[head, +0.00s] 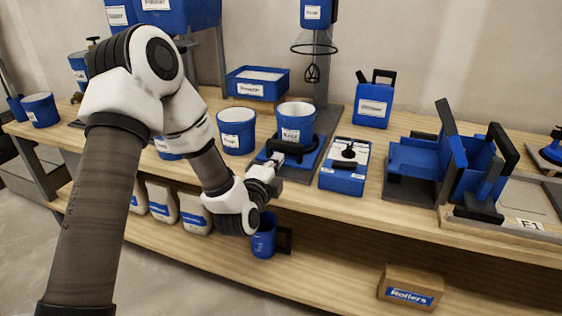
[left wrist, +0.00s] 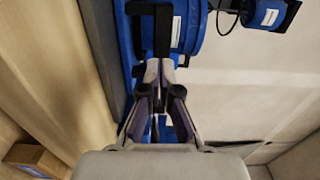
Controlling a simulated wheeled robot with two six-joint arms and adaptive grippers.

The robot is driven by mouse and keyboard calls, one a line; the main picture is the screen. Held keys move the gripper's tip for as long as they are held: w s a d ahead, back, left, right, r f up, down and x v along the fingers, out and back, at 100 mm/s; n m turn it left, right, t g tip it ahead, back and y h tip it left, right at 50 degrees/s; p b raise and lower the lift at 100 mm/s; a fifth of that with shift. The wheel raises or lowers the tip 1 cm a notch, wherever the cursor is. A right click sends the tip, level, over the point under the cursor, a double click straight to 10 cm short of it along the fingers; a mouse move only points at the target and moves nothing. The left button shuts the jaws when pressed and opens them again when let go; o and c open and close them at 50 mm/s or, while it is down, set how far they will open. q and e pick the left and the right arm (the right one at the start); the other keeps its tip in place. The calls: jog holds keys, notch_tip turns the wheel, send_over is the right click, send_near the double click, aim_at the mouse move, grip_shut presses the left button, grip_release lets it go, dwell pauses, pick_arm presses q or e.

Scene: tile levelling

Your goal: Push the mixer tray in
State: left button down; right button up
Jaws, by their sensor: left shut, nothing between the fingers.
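The blue mixer tray (head: 305,163) sits on the upper bench top under the mixer, with a black handle (head: 286,147) at its front. A blue labelled bucket (head: 296,118) stands on it. The mixer whisk (head: 312,73) hangs above and behind the bucket. My left gripper (head: 277,163) is shut and empty, close in front of the handle. In the left wrist view the left fingertips (left wrist: 159,65) are together at the black handle (left wrist: 152,28); I cannot tell whether they touch it. My right gripper is not in view.
Another bucket (head: 237,130) stands left of the tray. A blue jug (head: 374,105) is behind. A mug (head: 265,238) and a Rollers box (head: 411,287) are on the lower shelf.

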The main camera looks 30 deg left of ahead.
aim_at(285, 149)
pick_arm(q)
jog(key=x, duration=0.3)
jog(key=shift+w+b, duration=0.25)
jog(key=shift+b, duration=0.1)
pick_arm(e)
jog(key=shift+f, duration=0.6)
